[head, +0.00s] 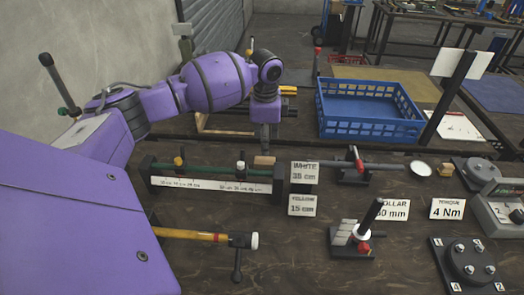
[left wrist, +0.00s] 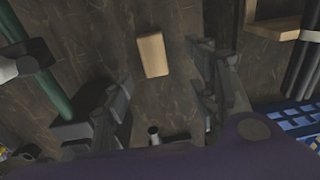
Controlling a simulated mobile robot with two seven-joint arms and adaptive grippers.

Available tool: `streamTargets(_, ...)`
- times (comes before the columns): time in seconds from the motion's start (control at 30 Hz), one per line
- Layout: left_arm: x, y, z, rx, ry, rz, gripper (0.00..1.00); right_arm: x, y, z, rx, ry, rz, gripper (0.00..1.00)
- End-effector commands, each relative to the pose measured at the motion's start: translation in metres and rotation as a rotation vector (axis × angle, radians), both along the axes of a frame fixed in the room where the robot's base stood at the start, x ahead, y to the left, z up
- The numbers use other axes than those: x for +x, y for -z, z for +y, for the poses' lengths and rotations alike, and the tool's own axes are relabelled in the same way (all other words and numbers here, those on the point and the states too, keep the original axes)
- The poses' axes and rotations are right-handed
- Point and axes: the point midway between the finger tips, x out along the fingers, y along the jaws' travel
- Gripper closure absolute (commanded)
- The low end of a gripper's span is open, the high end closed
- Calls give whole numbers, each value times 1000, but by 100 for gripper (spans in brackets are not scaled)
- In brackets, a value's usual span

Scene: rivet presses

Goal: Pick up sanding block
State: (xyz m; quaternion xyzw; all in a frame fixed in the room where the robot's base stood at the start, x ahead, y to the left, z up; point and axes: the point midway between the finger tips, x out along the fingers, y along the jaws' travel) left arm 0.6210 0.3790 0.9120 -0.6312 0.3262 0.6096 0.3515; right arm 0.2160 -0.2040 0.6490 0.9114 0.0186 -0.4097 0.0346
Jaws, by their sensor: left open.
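My left gripper (head: 267,142) points down just behind and above the block. Its two fingers are apart and empty in the left wrist view (left wrist: 160,72). No contact with the block shows. My right gripper is not in view.
A blue crate (head: 360,135) stands behind right. A hammer (head: 205,236) lies in front.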

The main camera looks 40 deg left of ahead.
Motion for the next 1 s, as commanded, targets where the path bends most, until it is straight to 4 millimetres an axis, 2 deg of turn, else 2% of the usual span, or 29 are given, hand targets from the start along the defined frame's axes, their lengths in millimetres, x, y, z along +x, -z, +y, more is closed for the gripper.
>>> streamTargets(0.1,-13,-2,1,-14,17,36,47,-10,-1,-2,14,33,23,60)
streamTargets(0.23,-17,7,0,-21,22,50,47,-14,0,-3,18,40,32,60)
streamTargets(0.57,-14,39,-2,-20,22,48,47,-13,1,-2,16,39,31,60)
streamTargets(0.8,-11,73,-5,-20,20,46,47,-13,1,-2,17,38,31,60)
streamTargets(1.0,-11,77,-5,-19,21,45,47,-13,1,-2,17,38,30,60)
